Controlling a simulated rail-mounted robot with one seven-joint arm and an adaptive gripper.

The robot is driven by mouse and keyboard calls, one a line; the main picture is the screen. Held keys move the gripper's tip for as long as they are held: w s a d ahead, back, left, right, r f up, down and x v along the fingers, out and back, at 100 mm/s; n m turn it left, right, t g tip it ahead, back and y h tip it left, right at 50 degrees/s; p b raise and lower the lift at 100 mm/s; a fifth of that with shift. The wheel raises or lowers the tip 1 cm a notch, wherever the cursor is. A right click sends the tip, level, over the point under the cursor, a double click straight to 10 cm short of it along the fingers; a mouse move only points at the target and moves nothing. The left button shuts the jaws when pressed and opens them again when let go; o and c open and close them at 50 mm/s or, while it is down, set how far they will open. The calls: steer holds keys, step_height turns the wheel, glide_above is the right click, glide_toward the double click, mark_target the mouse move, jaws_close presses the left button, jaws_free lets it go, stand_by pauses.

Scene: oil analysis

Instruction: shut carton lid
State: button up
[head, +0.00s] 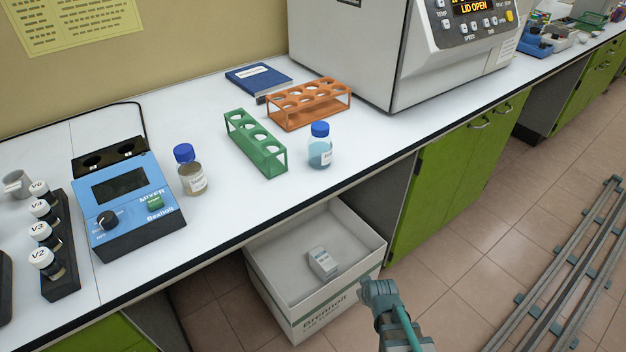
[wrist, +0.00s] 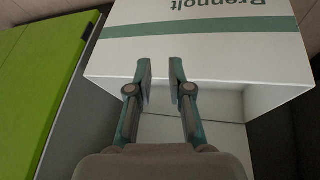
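A white carton (head: 345,311) with a green stripe and the print "Brennolt" stands on the floor in the open space under the bench. Its top is open, and a small white labelled box (head: 322,262) lies inside. I cannot make out which part is its lid. My gripper (head: 372,287) is at the carton's front right corner in the head view. In the wrist view my gripper (wrist: 161,72) is open and empty, its fingers apart, in front of the carton's printed wall (wrist: 215,50). I cannot tell whether a finger touches the carton.
The white bench top (head: 225,225) overhangs the carton's back. A green cabinet (head: 455,175) stands right of it. On the bench are a blue mixer (head: 130,205), two bottles, a green rack (head: 256,143) and an orange rack (head: 308,103). Tiled floor at the right front is free up to the rails (head: 560,285).

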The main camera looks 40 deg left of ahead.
steer(key=w+a+r+n+t+y+b, duration=0.2)
steer(key=a+r+n+t+y, duration=0.15)
steer(key=a+r, duration=0.45)
steer(key=w+a+r+n+t+y+b, duration=0.15)
steer(key=a+r+n+y, duration=0.25)
steer(key=a+r, duration=0.5)
steer(key=w+a+r+n+t+y, duration=0.1)
steer(key=a+r+n+t+y, duration=0.15)
steer(key=r, duration=0.35)
steer(key=a+r+n+t+y, duration=0.1)
steer(key=r+n+t+y, duration=0.1)
steer(key=r+n, duration=0.3)
steer(key=shift+m, duration=0.4)
steer(key=x, duration=1.1)
steer(key=shift+w+d+r, duration=0.1)
steer(key=shift+r, duration=0.05)
jaws_close()
